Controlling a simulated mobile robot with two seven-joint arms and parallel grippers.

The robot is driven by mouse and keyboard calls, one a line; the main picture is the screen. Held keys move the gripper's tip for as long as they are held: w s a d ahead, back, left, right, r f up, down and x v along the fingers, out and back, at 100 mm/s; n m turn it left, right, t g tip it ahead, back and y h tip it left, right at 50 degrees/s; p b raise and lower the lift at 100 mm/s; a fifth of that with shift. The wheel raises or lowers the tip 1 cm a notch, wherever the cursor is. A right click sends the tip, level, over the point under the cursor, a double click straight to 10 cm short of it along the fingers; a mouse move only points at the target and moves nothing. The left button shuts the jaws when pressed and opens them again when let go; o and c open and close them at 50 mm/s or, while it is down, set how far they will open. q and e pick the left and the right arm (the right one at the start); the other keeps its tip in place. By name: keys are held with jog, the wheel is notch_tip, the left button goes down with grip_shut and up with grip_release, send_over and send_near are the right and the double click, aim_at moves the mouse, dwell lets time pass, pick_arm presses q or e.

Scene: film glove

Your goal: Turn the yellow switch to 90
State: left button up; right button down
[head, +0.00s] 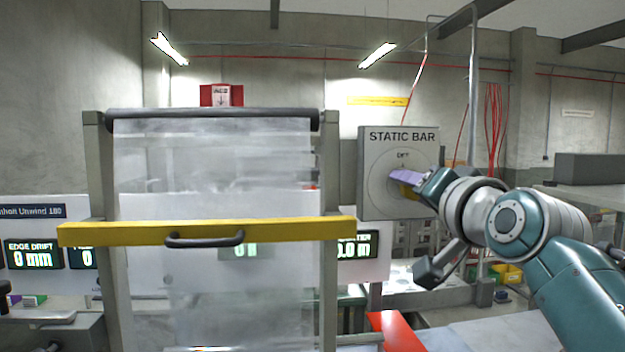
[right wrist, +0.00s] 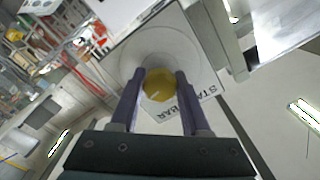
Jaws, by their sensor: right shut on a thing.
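The yellow switch (right wrist: 159,85) is a round knob with a pale pointer mark, at the centre of a round dial on the grey STATIC BAR panel (head: 373,207). In the head view the knob (head: 408,191) is mostly hidden by my right gripper (head: 404,179). The word OFF shows above the knob. The right wrist view shows the purple fingers of my right gripper (right wrist: 157,92) on both sides of the knob, shut on it. The 90 mark cannot be read in either view. My left gripper is not in view.
A frame with clear film and a yellow crossbar (head: 205,232) stands left of the panel. A red box (head: 221,95) shows behind it. Displays (head: 34,254) sit low on the left. A grey block (head: 590,168) rests at the right.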

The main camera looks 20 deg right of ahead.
jog(key=shift+m, duration=1.1)
jog(key=shift+p, duration=0.3)
jog(key=shift+c, duration=1.9)
grip_release()
jog(key=b+v, duration=0.4)
jog(key=v, duration=0.6)
